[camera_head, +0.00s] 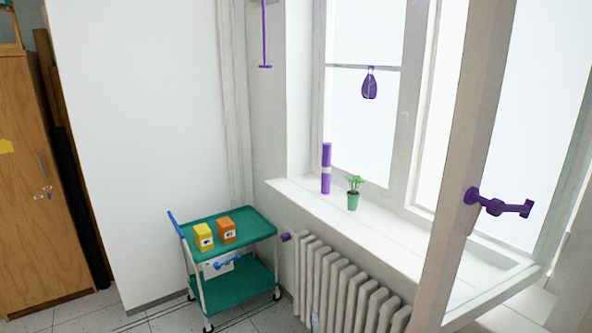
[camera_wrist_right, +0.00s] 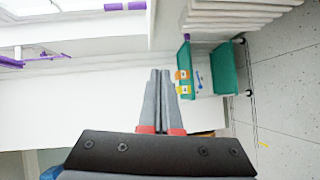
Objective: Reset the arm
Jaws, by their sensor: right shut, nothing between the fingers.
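My right gripper (camera_wrist_right: 160,74) shows in the right wrist view, with its two grey fingers together and nothing between them. It is apart from everything around it. In that view the fingers point toward a white wall, left of the green cart. I cannot make out either gripper clearly in the head view. My left gripper is not in view.
A green cart (camera_head: 249,223) holds a yellow box (camera_head: 204,237) and an orange box (camera_head: 226,231). A radiator (camera_head: 345,285) stands below the sill (camera_head: 410,237), which holds a purple cylinder (camera_head: 326,170) and potted plant (camera_head: 352,200). An open window frame (camera_head: 467,130) reaches inward at right.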

